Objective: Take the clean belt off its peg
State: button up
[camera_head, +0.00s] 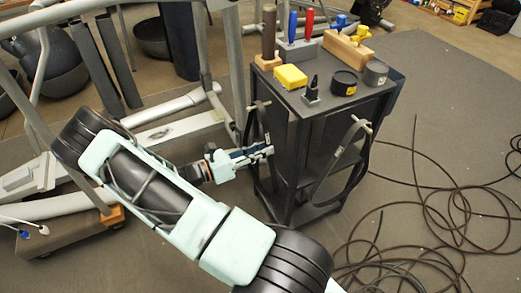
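A dark cart (292,125) has a belt hanging on each of two sides. One dark belt (366,158) hangs as a long loop from a light peg (359,124) on the right-hand side. Another dark belt (247,128) hangs from a peg (259,105) on the left side, partly hidden. I cannot tell which belt is the clean one. My gripper (268,151) is beside the cart's left side, below the left peg and close to that belt. Its fingers are too small to show whether they are open or touching the belt.
A metal frame (160,130) stands close on the left. Black cables (430,215) lie tangled on the floor at right.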

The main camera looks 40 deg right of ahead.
jog(key=shift+s+d, duration=0.15)
jog(key=shift+d, duration=0.4)
jog(key=shift+c, duration=0.7)
grip_shut()
